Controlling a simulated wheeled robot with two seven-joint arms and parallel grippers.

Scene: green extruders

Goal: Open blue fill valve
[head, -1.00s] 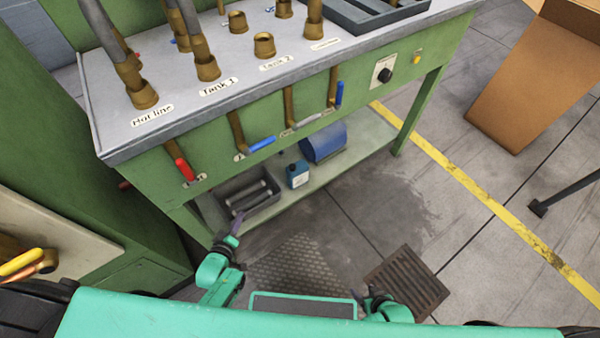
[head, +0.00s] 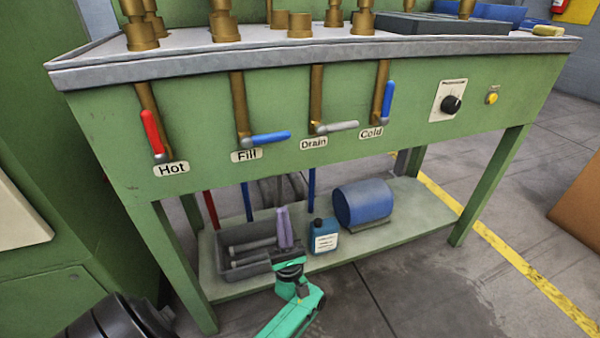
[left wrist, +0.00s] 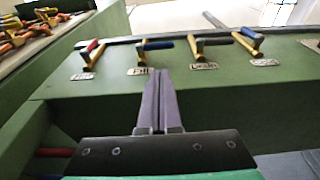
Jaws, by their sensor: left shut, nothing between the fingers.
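The blue fill valve handle (head: 264,138) points right, roughly horizontal, on its brass pipe above the "Fill" label (head: 247,155). It also shows in the left wrist view (left wrist: 157,45), beyond my fingertips. My left gripper (head: 285,228) is shut and empty. In the head view it points up, below the Fill handle and in front of the lower shelf. In the left wrist view its purple fingers (left wrist: 159,75) point toward the Fill label, and they appear apart from the handle. My right gripper is not in view.
A red Hot handle (head: 152,132) stands upright to the left. A grey Drain handle (head: 337,127) and an upright blue Cold handle (head: 388,102) are to the right. The lower shelf (head: 385,240) holds a grey bin (head: 245,265), a blue bottle (head: 323,236) and a blue cylinder (head: 362,203).

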